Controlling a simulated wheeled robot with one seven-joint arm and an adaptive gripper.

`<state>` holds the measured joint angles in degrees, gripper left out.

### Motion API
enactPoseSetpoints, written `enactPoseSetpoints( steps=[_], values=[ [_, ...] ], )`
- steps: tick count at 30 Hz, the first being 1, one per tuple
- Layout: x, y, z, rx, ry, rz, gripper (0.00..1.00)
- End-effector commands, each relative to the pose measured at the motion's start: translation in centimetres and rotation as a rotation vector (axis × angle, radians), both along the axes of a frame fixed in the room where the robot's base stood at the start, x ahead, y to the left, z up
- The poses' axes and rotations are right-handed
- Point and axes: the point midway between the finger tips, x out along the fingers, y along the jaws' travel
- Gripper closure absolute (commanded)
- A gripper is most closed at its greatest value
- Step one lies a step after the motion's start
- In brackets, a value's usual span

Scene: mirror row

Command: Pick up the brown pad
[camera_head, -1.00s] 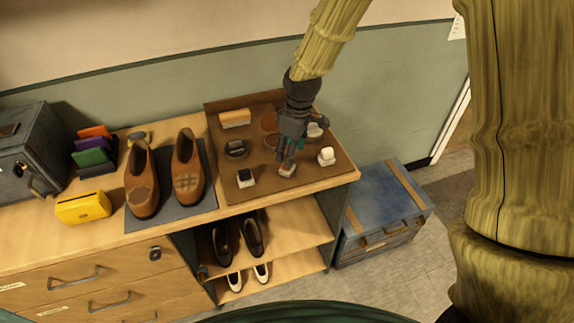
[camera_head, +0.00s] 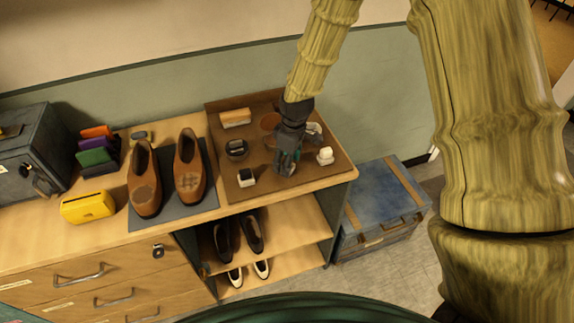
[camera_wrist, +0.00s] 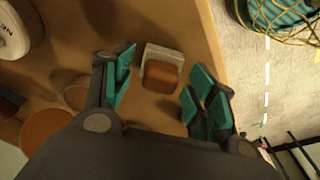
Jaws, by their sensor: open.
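The brown pad (camera_wrist: 161,76) is a small block with a brown face and a pale grey edge, lying on the brown mat. In the wrist view it sits between my gripper's (camera_wrist: 158,92) two green-lined fingers, which are open with a gap on each side of it. In the head view my gripper (camera_head: 286,168) is low over the front of the mat and hides the pad. I cannot tell the exact height of the fingertips.
Brown shoes (camera_head: 145,180) stand to the left. The counter's edge is close in front.

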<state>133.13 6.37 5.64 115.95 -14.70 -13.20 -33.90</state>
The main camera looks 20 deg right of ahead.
Motion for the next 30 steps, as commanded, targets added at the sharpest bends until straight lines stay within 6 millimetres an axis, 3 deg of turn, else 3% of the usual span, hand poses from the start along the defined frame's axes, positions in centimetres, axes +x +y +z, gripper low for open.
enactPoseSetpoints(
  steps=[3,11,23,30],
  values=[
    [0.0,0.0,0.0,0.000,0.000,0.000,0.43],
    [0.0,0.0,0.0,0.000,0.000,0.000,0.89],
    [0.0,0.0,0.3,0.000,-0.001,0.000,0.92],
    [0.1,0.0,1.9,0.002,-0.003,-0.001,0.92]
  ],
)
